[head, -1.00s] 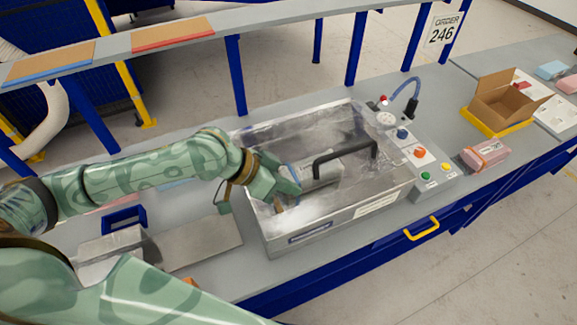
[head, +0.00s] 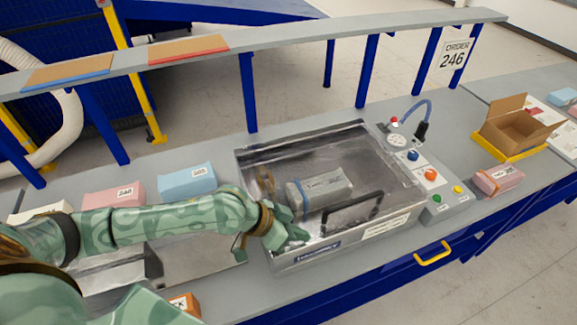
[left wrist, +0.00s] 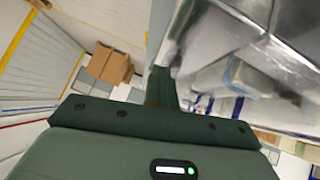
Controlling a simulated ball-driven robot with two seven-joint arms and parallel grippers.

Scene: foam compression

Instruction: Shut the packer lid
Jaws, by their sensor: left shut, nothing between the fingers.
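The packer (head: 300,258) is a metal box on the bench. Its clear lid (head: 262,158) lies low over the box, with its black handle (head: 352,210) near the front edge. I cannot tell whether a small gap is left under the lid. A grey wrapped package (head: 325,188) shows through it. My left gripper (head: 297,236) is shut and empty at the lid's front left part, left of the handle; I cannot tell if it touches. In the left wrist view, the clear lid (left wrist: 240,85) is right of the green fingers (left wrist: 160,88). My right gripper is not in view.
A control panel with buttons (head: 430,174) adjoins the packer's right. A pink pack (head: 497,180) and an open carton (head: 515,125) on a yellow tray stand further right. Blue (head: 187,181) and pink (head: 113,196) packs lie behind my left arm. A raised shelf (head: 300,38) spans the back.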

